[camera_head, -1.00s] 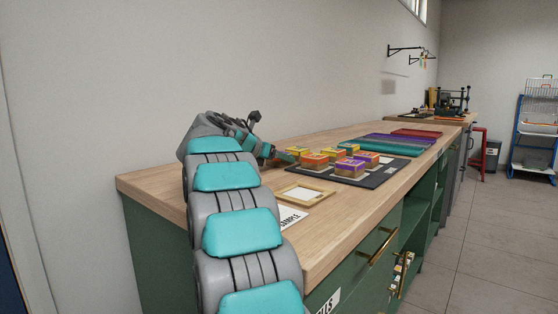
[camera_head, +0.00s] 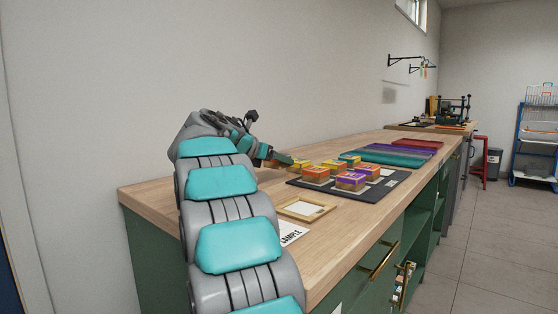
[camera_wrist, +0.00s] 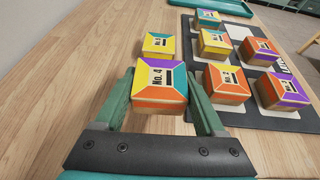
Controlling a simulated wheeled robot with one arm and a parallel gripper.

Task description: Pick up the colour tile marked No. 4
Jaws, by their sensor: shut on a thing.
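The tile marked No. 4 (camera_wrist: 160,82) is a wooden block with a purple, orange, teal and yellow top. It sits between the two fingers of my gripper (camera_wrist: 160,98) in the wrist view, and the fingers are shut on its sides. In the head view my gripper (camera_head: 276,159) reaches over the back of the worktop, left of the tile group, with the small tile partly hidden in it. I cannot tell its exact height above the wood.
Another tile (camera_wrist: 158,45) stands just beyond the held one. Several more tiles, such as a purple and orange one (camera_head: 350,181), stand on the dark mat (camera_head: 388,187). A wooden frame (camera_head: 305,208) and a SAMPLE card (camera_head: 291,233) lie in front.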

